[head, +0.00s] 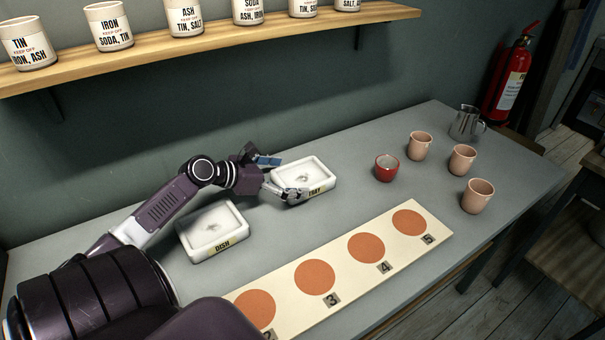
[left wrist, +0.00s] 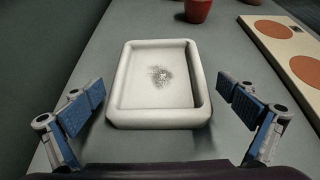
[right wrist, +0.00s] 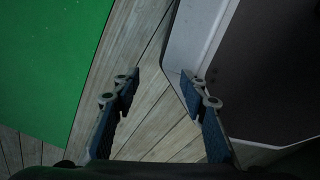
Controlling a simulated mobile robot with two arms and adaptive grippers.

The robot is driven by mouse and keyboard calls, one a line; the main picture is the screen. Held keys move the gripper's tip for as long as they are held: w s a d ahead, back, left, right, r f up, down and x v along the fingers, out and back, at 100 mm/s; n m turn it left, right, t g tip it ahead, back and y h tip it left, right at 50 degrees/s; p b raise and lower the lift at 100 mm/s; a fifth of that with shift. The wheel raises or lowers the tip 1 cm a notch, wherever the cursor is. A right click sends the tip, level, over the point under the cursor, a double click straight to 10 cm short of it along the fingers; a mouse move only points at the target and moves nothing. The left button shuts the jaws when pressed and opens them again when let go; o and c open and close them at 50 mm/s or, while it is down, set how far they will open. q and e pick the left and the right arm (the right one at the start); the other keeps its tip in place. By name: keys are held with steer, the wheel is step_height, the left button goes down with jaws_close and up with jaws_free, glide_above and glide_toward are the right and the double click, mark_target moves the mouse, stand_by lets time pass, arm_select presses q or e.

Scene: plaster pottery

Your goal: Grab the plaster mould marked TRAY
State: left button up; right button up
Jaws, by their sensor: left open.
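The white rectangular plaster mould marked TRAY (head: 322,173) lies on the grey table, its label on the front side. In the left wrist view the mould (left wrist: 161,118) lies ahead, between the two finger lines, with gaps on both sides. My left gripper (head: 279,176) is open at the mould's left end, one finger on the back side and one on the front side. The left gripper (left wrist: 160,90) holds nothing. A second white mould marked DISH (head: 212,229) lies to the left, under my left arm. My right gripper (right wrist: 160,82) is open and empty, away from the table top.
A red cup (head: 387,168) stands right of the TRAY mould. Several pink cups (head: 462,160) and a metal jug (head: 467,122) stand farther right. A cream board (head: 340,270) with numbered orange discs lies along the front. A shelf (head: 220,42) with labelled jars hangs above.

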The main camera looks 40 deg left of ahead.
mark_target(312, 174)
arm_select(q)
steer(key=shift+w+d+f, duration=0.15)
steer(key=shift+w, duration=0.65)
steer(key=shift+w+f, duration=0.1)
steer(key=shift+w, duration=0.05)
steer(key=shift+w+d+f, duration=0.1)
steer(key=shift+w+d, duration=0.05)
steer(key=shift+w, duration=0.15)
steer(key=x, duration=0.3)
steer(key=shift+w, duration=0.1)
steer(key=shift+w+d+f, duration=0.1)
steer(key=shift+w+f, duration=0.15)
steer(key=shift+w, duration=0.15)
arm_select(e)
steer(key=shift+w+a+f, duration=0.2)
steer(key=shift+w+a, duration=0.25)
steer(key=shift+a, duration=0.05)
arm_select(q)
steer(key=shift+s, duration=0.1)
steer(key=shift+c, duration=0.4)
arm_select(e)
steer(key=shift+d, duration=0.1)
arm_select(q)
steer(key=c, duration=1.8)
steer(key=shift+r, duration=0.2)
